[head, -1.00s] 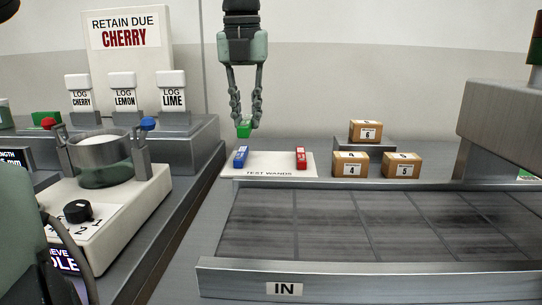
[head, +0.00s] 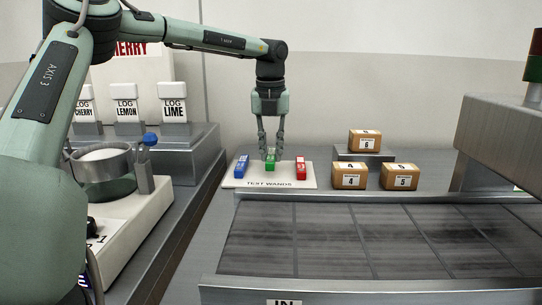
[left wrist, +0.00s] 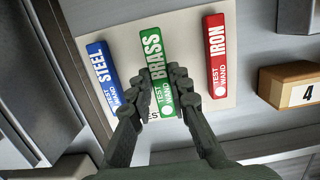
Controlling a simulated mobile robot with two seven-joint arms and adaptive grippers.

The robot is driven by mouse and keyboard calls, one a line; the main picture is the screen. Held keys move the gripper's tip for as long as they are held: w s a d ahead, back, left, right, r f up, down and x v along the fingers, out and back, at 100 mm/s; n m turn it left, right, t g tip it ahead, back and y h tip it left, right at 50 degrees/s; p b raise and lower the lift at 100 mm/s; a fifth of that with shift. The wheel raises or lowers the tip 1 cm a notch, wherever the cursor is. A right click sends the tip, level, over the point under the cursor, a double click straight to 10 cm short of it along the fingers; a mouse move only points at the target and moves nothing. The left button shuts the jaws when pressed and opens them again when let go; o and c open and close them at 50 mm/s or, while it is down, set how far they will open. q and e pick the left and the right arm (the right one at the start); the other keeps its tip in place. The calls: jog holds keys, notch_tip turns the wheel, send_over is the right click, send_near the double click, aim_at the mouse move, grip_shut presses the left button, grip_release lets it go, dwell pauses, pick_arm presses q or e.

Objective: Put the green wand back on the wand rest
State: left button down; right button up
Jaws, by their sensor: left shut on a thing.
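The green wand (head: 270,164), marked BRASS in the left wrist view (left wrist: 151,58), is at the wand rest (head: 248,183), a white plate labelled TEST WANDS. It lies between the blue wand (head: 241,167) and the red wand (head: 301,169), roughly in line with them. My left gripper (head: 270,155) is above the plate with its fingers shut on the green wand's near part, as the left wrist view (left wrist: 172,108) also shows. Whether the wand touches the plate is hard to tell. My right gripper is not in view.
Numbered boxes (head: 400,177) stand right of the plate, one on a raised block. The conveyor belt (head: 350,238) runs in front. A metal housing (head: 505,145) is at the right. A sieve pot (head: 105,172) and log blocks (head: 125,109) are at the left.

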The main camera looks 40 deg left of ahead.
pick_arm(q)
notch_tip(320, 180, down, 2)
jog(key=shift+f, duration=0.1)
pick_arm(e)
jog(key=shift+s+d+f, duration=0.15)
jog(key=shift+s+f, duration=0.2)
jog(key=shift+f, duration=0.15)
pick_arm(q)
jog(key=c, duration=1.9)
grip_release()
jog(key=o, duration=0.5)
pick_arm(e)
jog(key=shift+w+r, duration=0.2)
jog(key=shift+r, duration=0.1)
